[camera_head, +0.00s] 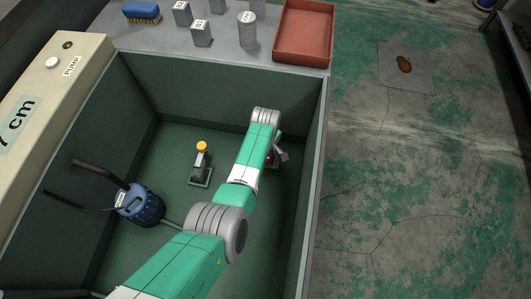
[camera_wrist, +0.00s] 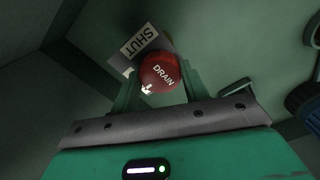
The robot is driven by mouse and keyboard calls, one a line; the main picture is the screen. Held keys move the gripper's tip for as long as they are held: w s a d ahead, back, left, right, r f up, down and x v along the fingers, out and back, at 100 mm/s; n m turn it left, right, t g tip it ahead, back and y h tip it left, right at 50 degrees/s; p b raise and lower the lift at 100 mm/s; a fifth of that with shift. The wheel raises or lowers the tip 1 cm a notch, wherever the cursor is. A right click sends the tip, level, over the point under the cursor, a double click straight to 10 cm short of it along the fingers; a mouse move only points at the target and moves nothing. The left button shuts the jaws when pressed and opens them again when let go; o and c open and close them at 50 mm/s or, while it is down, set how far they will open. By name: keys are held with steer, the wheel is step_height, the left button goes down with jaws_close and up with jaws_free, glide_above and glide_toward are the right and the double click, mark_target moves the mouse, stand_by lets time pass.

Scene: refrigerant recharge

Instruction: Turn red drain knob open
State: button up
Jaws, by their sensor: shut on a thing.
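The red drain knob (camera_wrist: 160,72) shows in the wrist view, round, marked DRAIN with a small white mark near its lower left edge. A grey SHUT label (camera_wrist: 139,42) lies beside it, above left. My gripper (camera_wrist: 158,88) is shut on the knob, with a finger on each side. In the head view my gripper (camera_head: 275,155) is low inside the green tank near its right wall. There my arm hides most of the knob, and only a bit of red (camera_head: 268,161) shows.
The tank (camera_head: 320,130) has high walls around my arm. A yellow-topped valve (camera_head: 201,160) stands on its floor to the left, with a blue pump (camera_head: 140,203) farther left. A red tray (camera_head: 303,35), weights (camera_head: 201,32) and a brush (camera_head: 141,12) lie on the back ledge.

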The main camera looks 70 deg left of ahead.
stand_by(0.4)
steer(key=o, duration=1)
step_height(320, 180, up, 8)
steer(key=p, duration=0.4)
steer(key=shift+p, duration=0.4)
steer(key=shift+f, duration=0.1)
